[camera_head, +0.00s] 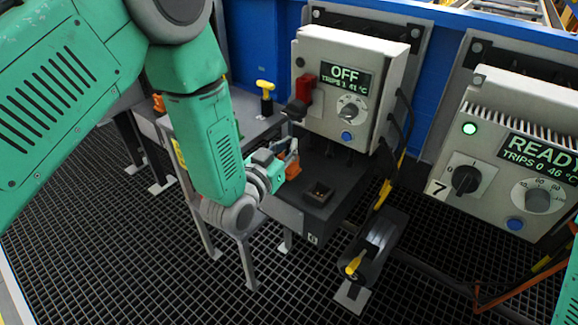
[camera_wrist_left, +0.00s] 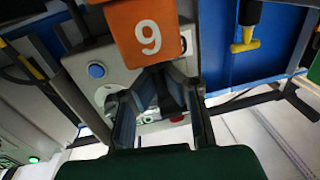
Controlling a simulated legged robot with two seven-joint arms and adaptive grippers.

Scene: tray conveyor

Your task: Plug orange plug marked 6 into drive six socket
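An orange plug (camera_wrist_left: 147,30) fills the top middle of the left wrist view. That view is turned over, so its white number, which reads as 9 there, is a 6. In the head view the plug (camera_head: 293,171) shows small beside my left gripper (camera_head: 290,152). A dark socket (camera_head: 319,192) lies on the grey shelf to the right of the gripper, under the drive box reading OFF (camera_head: 346,85). My right gripper is out of view.
A drive box reading READY (camera_head: 515,150), marked 7, stands at the right. A yellow T-handle (camera_head: 265,86) stands behind the left arm. A dark cylinder with a yellow handle (camera_head: 355,263) is low in front. Cables hang between the boxes. Dark grating covers the floor.

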